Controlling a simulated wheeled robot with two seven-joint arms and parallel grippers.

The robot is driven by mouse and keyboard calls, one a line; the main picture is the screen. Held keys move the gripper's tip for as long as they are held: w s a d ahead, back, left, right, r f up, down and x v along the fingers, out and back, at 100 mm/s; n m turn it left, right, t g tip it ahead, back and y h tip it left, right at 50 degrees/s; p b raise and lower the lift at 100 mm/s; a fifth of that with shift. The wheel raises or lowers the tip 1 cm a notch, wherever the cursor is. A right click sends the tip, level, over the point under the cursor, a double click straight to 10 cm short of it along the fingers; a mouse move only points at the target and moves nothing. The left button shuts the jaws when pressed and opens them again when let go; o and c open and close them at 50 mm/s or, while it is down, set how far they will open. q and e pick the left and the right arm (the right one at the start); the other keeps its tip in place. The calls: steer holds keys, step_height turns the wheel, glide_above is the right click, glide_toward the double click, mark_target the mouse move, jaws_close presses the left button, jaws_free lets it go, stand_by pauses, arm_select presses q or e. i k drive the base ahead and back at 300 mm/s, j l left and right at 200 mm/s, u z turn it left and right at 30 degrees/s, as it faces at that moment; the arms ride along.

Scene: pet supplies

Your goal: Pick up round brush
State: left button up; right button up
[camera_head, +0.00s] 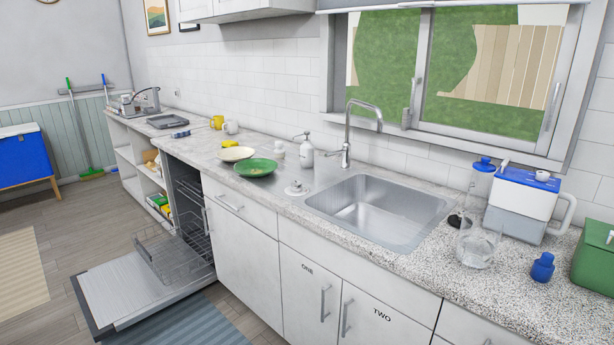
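A small round, pale item with a knob on top (297,188) sits on the counter just left of the sink; it may be the round brush, but it is too small to tell. Another small white item (278,151) stands by the wall, left of the soap dispenser (306,152). No other brush can be made out on the counter. Neither of my grippers shows in the head view.
The steel sink (357,209) is empty. The dishwasher door (112,292) hangs open over the floor.

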mark_target(279, 152)
steer(key=i+j, duration=0.25)
steer(key=i, duration=0.2)
steer(key=i+j+u, duration=0.1)
steer(key=i+j, duration=0.15)
steer(key=i, duration=0.15)
steer(key=i+j+u, duration=0.1)
steer(key=i+j, duration=0.15)
steer(key=i, duration=0.2)
